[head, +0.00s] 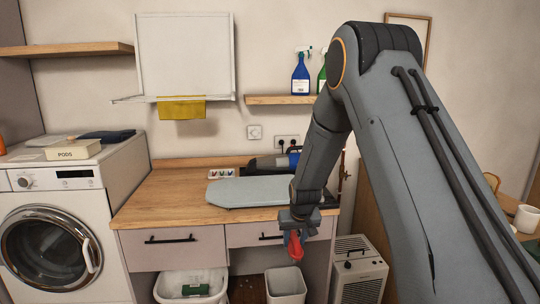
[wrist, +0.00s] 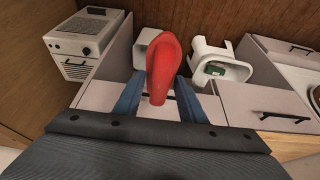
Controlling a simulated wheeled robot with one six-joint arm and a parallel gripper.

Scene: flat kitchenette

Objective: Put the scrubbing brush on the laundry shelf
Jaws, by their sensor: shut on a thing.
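My gripper (head: 296,228) is in front of the counter's drawers, low and right of centre in the head view. It is shut on a red, rounded thing that I take for the scrubbing brush (head: 293,246); no bristles show. In the wrist view the brush (wrist: 163,62) sits between the two blue-grey fingers of my gripper (wrist: 157,98). A bare wooden shelf (head: 66,49), which I take for the laundry shelf, is on the wall at the upper left, above the washing machine (head: 55,245). Its visible front part looks empty.
The wooden counter (head: 160,205) holds a grey ironing pad (head: 245,192). A wall rack (head: 185,60) with a yellow cloth hangs above. Another shelf (head: 275,100) carries spray bottles. Bins (head: 286,288) stand below, beside a white appliance (head: 358,268). A PODS box (head: 74,150) lies on the washer.

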